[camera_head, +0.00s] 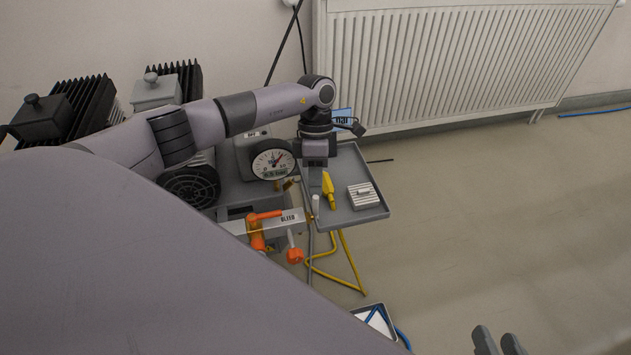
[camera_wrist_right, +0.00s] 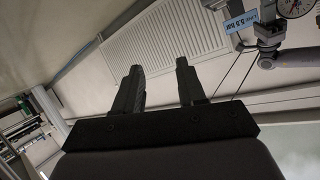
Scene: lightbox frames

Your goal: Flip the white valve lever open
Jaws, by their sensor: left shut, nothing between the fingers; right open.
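A small white lever (camera_head: 316,204) stands at the right end of the metal block labelled BLEED (camera_head: 283,220), next to a brass fitting. My left gripper (camera_head: 315,187) points down just above the white lever, shut and empty. I cannot tell whether it touches the lever. An orange lever (camera_head: 258,231) and an orange knob (camera_head: 294,255) sit on the same block. My right gripper (camera_head: 498,343) is open and empty at the lower right, over the floor. In the right wrist view its two fingers (camera_wrist_right: 157,85) stand apart with nothing between them.
A round gauge (camera_head: 273,163) stands behind the block. A grey tray (camera_head: 372,212) holds a yellow tool (camera_head: 328,190) and a small ribbed white block (camera_head: 363,195). A radiator (camera_head: 450,60) lines the wall.

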